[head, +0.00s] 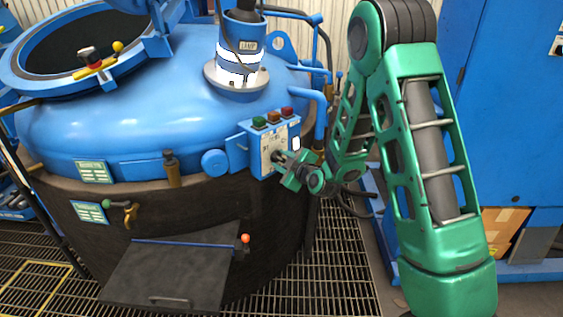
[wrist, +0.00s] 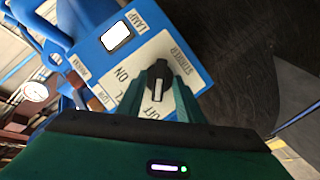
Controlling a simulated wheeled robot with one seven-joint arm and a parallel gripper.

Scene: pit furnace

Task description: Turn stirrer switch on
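The stirrer switch is a black knob (wrist: 158,82) with a white line, on the white face of a blue control box (head: 268,145). Lettering beside it reads STIRRER and ON; other letters are partly hidden by the fingers. The white line lies at the knob's end nearer my gripper. My gripper (wrist: 158,97) has its two green fingers apart, one on each side of the knob, with the tips close to it. I cannot see clear contact. In the head view, my gripper (head: 286,165) is at the box's front and hides the knob.
A lit white lamp switch (wrist: 117,37) sits beside the knob on the same panel. Red, brown and green buttons (head: 273,117) top the box. The blue furnace vessel (head: 150,110) is behind and left. A blue cabinet (head: 510,110) stands at right; grating floor lies below.

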